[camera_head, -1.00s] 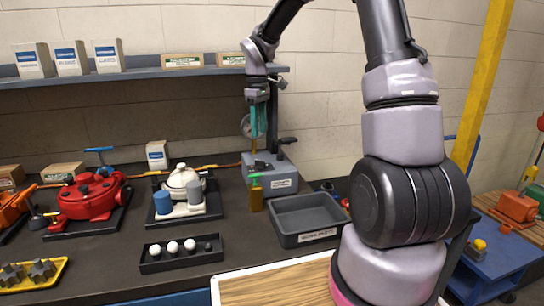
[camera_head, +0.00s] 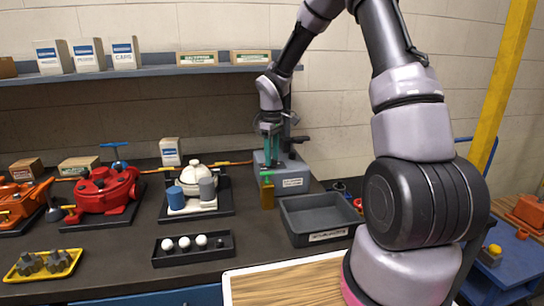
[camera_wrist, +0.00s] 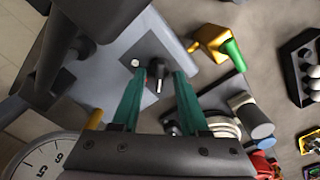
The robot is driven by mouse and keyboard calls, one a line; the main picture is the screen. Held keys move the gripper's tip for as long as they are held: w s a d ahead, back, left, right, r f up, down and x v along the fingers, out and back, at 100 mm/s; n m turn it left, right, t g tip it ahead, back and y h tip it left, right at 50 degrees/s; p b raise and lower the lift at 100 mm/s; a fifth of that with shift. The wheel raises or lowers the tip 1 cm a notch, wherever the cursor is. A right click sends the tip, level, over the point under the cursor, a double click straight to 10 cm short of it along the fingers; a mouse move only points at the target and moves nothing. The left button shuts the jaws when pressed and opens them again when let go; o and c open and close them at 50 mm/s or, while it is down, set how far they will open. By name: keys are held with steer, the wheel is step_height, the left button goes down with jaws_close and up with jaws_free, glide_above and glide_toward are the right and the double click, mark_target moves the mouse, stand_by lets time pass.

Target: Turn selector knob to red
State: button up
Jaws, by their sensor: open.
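The selector knob (camera_wrist: 158,75) is small and dark, with a pale pointer line, on a dark plate (camera_wrist: 147,58) on top of a grey box. In the head view the grey box (camera_head: 285,183) stands near the back wall, and the knob cannot be made out behind my gripper. My gripper (camera_wrist: 159,88) has teal fingers, open, one on each side of the knob in the wrist view, with nothing held. In the head view my gripper (camera_head: 270,143) is above the box.
A press-like stand (camera_wrist: 62,50) and a gauge (camera_wrist: 38,162) are close on the left. A brass piece with a green handle (camera_head: 267,190) stands in front of the box. A grey tray (camera_head: 320,216) and a white-topped motor (camera_head: 192,182) flank it.

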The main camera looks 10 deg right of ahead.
jaws_close()
steer(key=shift+m, duration=0.3)
steer(key=m, duration=0.4)
steer(key=shift+d+m, duration=0.15)
steer(key=shift+m, duration=1.85)
jaws_free()
